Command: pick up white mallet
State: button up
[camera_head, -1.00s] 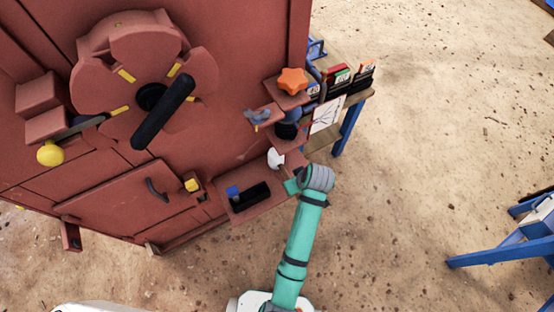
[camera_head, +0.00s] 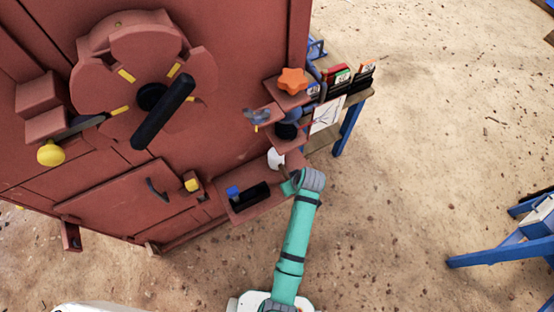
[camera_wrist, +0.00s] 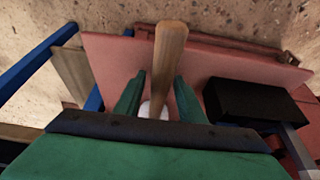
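The white mallet's head (camera_head: 275,159) shows in the head view near the lower red shelf, just beyond my arm's end. In the wrist view its wooden handle (camera_wrist: 170,50) runs between my fingers, and a bit of the white head (camera_wrist: 152,111) shows below it. My gripper (camera_wrist: 160,95) is open, with one green finger on each side of the handle and gaps visible. In the head view my gripper (camera_head: 289,184) is at the shelf, its fingers mostly hidden by my wrist.
The red shelf (camera_head: 265,206) holds a black block (camera_head: 251,197) and a blue item (camera_head: 233,192). Small red shelves above carry an orange knob (camera_head: 292,80) and a dark round object (camera_head: 286,131).

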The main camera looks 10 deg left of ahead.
grip_shut()
jog(key=shift+r, duration=0.15)
